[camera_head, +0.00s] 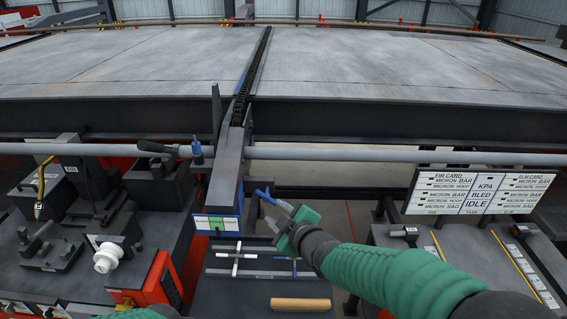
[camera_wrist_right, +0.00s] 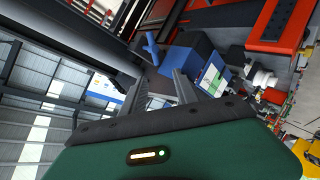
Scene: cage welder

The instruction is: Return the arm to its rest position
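My right arm in its green sleeve comes in from the lower right of the head view. Its gripper (camera_head: 274,224) is at the middle, just below and right of a blue handle (camera_head: 264,196) on the dark post. In the right wrist view, the two grey fingers of the gripper (camera_wrist_right: 161,80) stand apart with nothing between them. The blue handle (camera_wrist_right: 151,48) and a blue box (camera_wrist_right: 188,55) show beyond the fingertips; contact is not visible. My left gripper is out of view; only a sliver of green shows at the bottom edge.
A labelled sign board (camera_head: 480,193) stands on the right bench. A dark tray (camera_head: 225,271) below my gripper holds a light cross-shaped tool and a wooden roller (camera_head: 300,304). The left bench holds fixtures and a white spool (camera_head: 106,257). A long grey bar (camera_head: 400,157) crosses behind the gripper.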

